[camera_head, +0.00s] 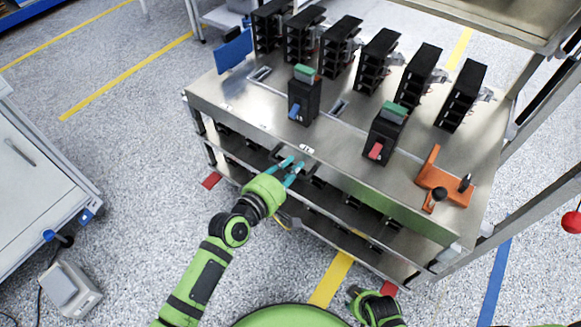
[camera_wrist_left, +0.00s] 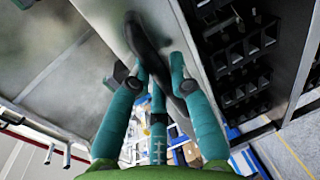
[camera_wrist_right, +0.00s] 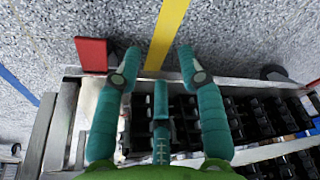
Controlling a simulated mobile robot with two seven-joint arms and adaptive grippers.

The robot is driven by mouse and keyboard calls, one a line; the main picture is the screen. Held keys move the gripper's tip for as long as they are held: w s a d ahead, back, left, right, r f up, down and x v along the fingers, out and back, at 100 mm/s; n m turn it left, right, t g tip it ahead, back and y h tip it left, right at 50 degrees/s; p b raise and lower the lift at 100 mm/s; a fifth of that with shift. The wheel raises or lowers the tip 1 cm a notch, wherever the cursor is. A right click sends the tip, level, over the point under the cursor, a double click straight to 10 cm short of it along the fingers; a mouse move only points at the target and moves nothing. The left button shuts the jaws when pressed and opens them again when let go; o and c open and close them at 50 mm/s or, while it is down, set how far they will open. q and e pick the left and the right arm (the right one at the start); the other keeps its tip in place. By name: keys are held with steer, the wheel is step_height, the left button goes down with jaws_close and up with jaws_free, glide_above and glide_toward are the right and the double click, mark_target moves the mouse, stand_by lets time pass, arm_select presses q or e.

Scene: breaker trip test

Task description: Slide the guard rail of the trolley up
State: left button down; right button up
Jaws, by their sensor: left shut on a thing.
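The metal trolley (camera_head: 250,115) stands ahead with a steel top and lower shelves. My left gripper (camera_head: 291,168) is at its front edge, just below the top. In the left wrist view a dark, slim bar (camera_wrist_left: 146,42), seemingly part of the guard rail, runs between the fingertips (camera_wrist_left: 158,68), and the gripper is shut on it. The fingers hide part of the bar, and its ends are unclear. My right gripper (camera_head: 355,292) is low near the trolley's front right corner. In the right wrist view its fingers (camera_wrist_right: 158,65) are apart with nothing between them.
Two black breakers (camera_head: 303,98) (camera_head: 381,138) stand on the top, before a row of black racks (camera_head: 378,62). An orange fixture (camera_head: 443,185) sits at the right. A metal upright (camera_head: 525,125) bounds the right side. The floor in front is clear.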

arm_select(q)
steer(key=shift+r+p, duration=0.55)
steer(key=shift+r, duration=0.1)
arm_select(e)
steer(key=shift+w+d+f+t, duration=0.2)
steer(key=shift+f+t, duration=0.1)
steer(key=shift+f, duration=0.3)
arm_select(q)
steer(key=shift+w, duration=0.1)
steer(key=c, duration=1.1)
jaws_free()
steer(key=shift+r, duration=0.1)
steer(key=shift+s+a, duration=0.15)
steer(key=shift+s, duration=0.1)
steer(key=v, duration=1.1)
steer(key=shift+s+a, duration=0.2)
steer(key=shift+s, duration=0.05)
